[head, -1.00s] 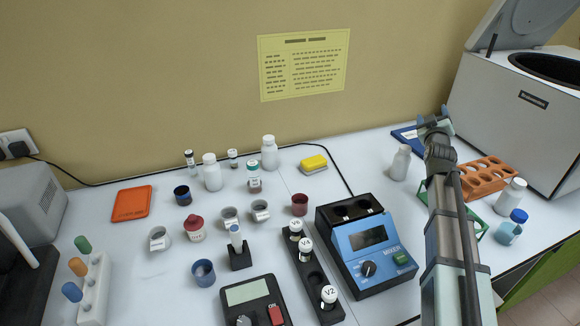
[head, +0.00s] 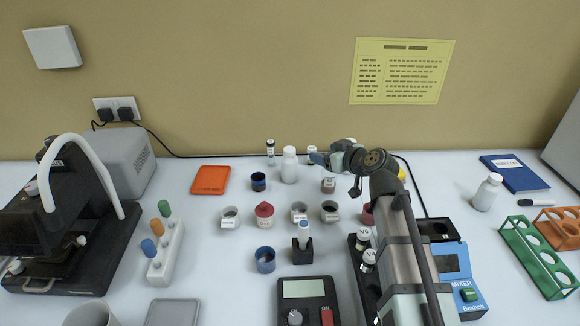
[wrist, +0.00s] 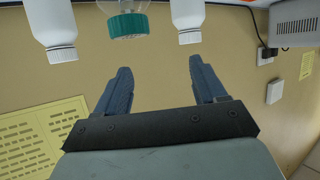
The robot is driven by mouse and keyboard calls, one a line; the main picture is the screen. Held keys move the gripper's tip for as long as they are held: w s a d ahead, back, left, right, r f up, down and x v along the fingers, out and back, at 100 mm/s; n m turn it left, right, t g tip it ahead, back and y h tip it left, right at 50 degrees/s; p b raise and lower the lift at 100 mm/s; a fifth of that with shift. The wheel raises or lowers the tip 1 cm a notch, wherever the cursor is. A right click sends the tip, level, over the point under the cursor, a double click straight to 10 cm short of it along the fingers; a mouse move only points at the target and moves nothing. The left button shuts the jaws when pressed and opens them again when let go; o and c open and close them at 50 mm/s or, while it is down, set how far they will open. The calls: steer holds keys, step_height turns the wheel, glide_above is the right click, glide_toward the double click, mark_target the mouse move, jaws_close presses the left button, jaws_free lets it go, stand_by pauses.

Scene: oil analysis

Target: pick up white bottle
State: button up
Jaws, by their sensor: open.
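A white bottle (head: 289,166) stands upright at the back of the table. A second white bottle (head: 350,142) is mostly hidden behind my gripper; only its top shows. A third white bottle (head: 487,193) stands apart at the right. My gripper (head: 325,158) is open and empty, just right of the first bottle. The wrist view looks upside down. There, two white bottles, one at left (wrist: 52,28) and one nearer the middle (wrist: 188,18), hang in from the top edge, beyond the open fingers (wrist: 160,66). Nothing is between the fingers.
A teal-capped vial (wrist: 128,24) is between the two bottles in the wrist view. Small vials (head: 271,152) and cups (head: 259,181) crowd the bottles. A mixer (head: 462,285) is under my arm at right.

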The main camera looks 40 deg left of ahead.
mark_target(286, 150)
steer(key=shift+n+g, duration=0.3)
steer(key=shift+g, duration=0.4)
steer(key=a+f, duration=0.1)
steer(key=a, duration=0.4)
steer(key=s+a+f, duration=0.1)
steer(key=a+f, duration=0.1)
steer(key=a, duration=0.2)
steer(key=a+f, duration=0.2)
steer(key=a, duration=0.3)
steer(key=shift+s+a, duration=0.25)
steer(key=shift+a, duration=0.05)
jaws_close()
